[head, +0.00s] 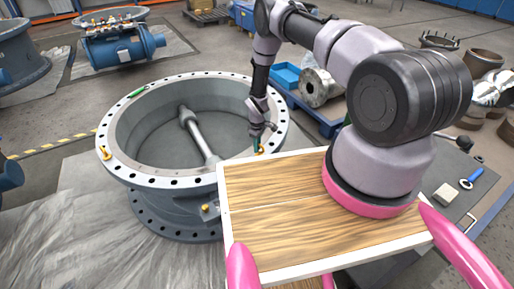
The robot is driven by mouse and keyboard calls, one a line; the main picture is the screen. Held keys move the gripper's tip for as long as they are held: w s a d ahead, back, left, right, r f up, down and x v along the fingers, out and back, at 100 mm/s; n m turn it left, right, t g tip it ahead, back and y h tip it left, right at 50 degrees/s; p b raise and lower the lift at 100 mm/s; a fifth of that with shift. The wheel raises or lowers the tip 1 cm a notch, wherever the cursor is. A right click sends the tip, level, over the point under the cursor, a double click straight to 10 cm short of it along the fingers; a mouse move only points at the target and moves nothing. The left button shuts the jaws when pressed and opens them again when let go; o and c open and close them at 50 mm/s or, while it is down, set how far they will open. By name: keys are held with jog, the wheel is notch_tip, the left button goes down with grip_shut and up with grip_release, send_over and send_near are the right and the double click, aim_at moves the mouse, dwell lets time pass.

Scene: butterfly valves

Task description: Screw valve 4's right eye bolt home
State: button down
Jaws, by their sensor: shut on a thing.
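The large grey valve (112,165) stands on the floor at left centre, with a drilled flange ring on top and a shaft (192,130) across its bore. The right eye bolt (261,150), small and yellow, stands at the ring's right edge, just behind the wooden platform. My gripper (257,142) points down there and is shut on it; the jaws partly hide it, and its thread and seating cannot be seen. Another yellow eye bolt (104,153) is on the ring's left side.
My wooden-topped platform (280,215) borders the valve at right. A green object (137,91) lies on the ring's far left. A blue bin (286,76) and grey flanged part (318,88) are behind my arm. A blue-handled tool (472,178) lies far right.

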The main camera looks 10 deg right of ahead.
jog(key=m, duration=0.4)
jog(key=shift+w+d+m, duration=0.15)
jog(key=shift+w+m, duration=0.05)
jog(key=shift+m, duration=0.1)
jog(key=m, duration=0.5)
jog(key=shift+d, duration=0.25)
jog(key=m, duration=0.5)
jog(key=shift+d+m, duration=0.25)
jog(key=shift+m, duration=0.15)
jog(key=shift+s+d+m, duration=0.1)
jog(key=shift+m, duration=1.15)
jog(key=shift+s+d+m, duration=0.1)
jog(key=shift+m, duration=1.15)
jog(key=c, duration=0.8)
grip_release()
jog(key=shift+c, duration=0.2)
jog(key=shift+r, duration=0.1)
